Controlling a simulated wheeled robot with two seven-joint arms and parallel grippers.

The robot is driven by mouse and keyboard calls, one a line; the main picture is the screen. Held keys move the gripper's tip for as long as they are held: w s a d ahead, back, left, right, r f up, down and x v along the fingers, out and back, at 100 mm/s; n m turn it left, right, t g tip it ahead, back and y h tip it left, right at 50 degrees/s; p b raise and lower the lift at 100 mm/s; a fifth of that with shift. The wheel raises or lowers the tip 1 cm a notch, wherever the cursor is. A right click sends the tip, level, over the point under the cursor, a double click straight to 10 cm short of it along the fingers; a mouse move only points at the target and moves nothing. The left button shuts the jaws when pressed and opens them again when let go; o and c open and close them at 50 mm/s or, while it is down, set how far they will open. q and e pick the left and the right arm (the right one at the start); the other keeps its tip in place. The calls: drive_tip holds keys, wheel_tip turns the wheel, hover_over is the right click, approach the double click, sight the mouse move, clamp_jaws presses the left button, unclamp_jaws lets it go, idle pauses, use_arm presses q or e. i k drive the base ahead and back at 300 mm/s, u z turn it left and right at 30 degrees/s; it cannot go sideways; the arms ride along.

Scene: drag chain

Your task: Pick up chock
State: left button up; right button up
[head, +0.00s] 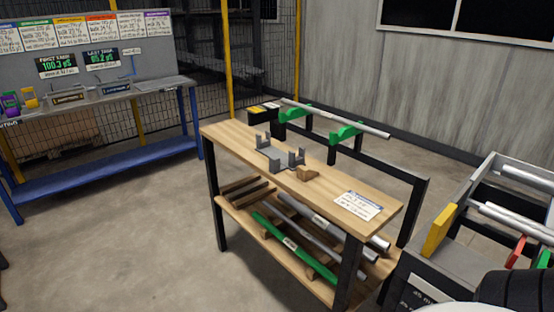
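A small brown wooden wedge-shaped block (306,174), which looks like the chock, lies on the top of the wooden workbench (235,140). It is right of and in front of a grey fixture (276,163) with upright forked ends, very close to it; I cannot tell whether they touch. Neither of my grippers shows in the head view, and nothing is seen holding the block.
A paper sheet (358,205) lies on the bench's right end. Pipes and bars, one green (290,246), lie on its lower shelf. Behind, green supports (345,132) carry a long rod (340,118). A grey rack (455,240) stands right; a blue-legged table (100,180) stands left. Floor between is clear.

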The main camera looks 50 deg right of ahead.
sight(305, 174)
drive_tip(key=i, duration=2.85)
drive_tip(key=z, duration=3.1)
